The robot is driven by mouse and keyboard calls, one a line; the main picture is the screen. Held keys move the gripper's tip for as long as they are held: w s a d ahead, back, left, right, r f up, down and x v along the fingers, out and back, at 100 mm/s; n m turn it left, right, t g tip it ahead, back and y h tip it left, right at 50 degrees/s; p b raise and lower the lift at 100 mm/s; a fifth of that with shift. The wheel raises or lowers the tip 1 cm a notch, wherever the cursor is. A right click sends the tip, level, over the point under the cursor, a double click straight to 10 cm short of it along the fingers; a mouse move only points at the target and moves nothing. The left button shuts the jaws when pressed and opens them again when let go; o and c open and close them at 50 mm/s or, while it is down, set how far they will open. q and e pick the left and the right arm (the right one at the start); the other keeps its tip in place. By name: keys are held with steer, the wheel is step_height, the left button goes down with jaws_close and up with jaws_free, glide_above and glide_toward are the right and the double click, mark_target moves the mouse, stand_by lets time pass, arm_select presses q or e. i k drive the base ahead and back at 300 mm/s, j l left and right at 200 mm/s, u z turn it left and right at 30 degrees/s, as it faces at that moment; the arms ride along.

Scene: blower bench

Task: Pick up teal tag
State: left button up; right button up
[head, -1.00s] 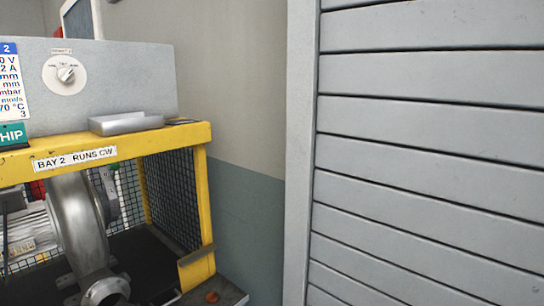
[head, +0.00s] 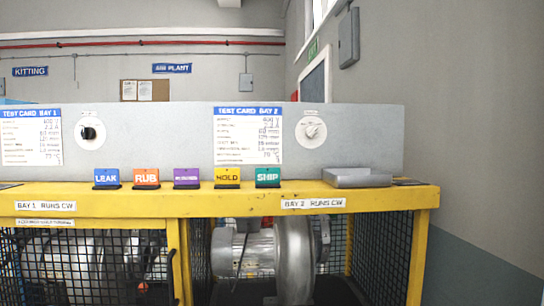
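The teal tag (head: 267,177), lettered SHIP, stands at the right end of a row of tags on top of the yellow frame, against the grey panel. The yellow HOLD tag (head: 227,177) is just to its left. The purple tag (head: 187,178), the orange RUB tag (head: 146,178) and the blue LEAK tag (head: 107,178) follow further left. Neither of my grippers is in the head view.
A grey tray (head: 357,178) lies on the yellow frame (head: 400,197) right of the teal tag. The grey panel (head: 370,140) with test cards and two knobs rises behind. Below are mesh guards and a metal blower (head: 294,262).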

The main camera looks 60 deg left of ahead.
mark_target(265, 178)
steer(key=u, duration=1.85)
